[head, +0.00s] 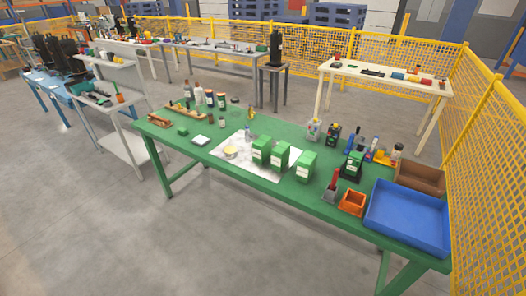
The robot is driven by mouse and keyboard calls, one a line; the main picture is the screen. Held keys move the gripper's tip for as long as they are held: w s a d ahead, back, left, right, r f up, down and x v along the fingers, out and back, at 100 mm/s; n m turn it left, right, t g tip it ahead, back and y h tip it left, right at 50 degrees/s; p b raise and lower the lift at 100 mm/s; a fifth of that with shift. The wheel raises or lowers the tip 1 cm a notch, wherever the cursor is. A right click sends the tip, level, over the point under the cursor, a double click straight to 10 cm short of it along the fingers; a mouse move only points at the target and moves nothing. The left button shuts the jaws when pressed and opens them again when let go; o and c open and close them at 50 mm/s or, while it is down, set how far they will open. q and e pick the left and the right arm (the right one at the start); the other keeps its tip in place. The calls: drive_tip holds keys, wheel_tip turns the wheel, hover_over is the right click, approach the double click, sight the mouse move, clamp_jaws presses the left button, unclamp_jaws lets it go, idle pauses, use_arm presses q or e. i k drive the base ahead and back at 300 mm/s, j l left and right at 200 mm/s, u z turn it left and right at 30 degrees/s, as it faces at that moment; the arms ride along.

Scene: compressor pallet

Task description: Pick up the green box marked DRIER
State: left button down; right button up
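Several green boxes with white labels stand on the green table. A left one (261,150), a middle one (280,156) and a right one (306,165) stand upright in a row on or beside a white sheet (228,162). Another green box (353,164) stands farther right with something black around its lower part. The label print is too small to read, so I cannot tell which box is marked DRIER. Neither of my grippers is in view.
On the green table (190,149) are a blue tray (408,216), a brown bin (420,176), an orange bin (352,203), a grey holder (331,193) with red-handled items, and several bottles (210,97). Yellow mesh fencing (490,160) stands at the right. Floor in front is clear.

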sight(261, 147)
drive_tip(key=i+j, duration=0.2)
drive_tip(key=i, duration=0.25)
drive_tip(key=i+j, duration=0.2)
drive_tip(key=i, duration=0.2)
drive_tip(key=i+j, duration=0.2)
drive_tip(key=i, duration=0.25)
drive_tip(key=k+j+u, duration=0.05)
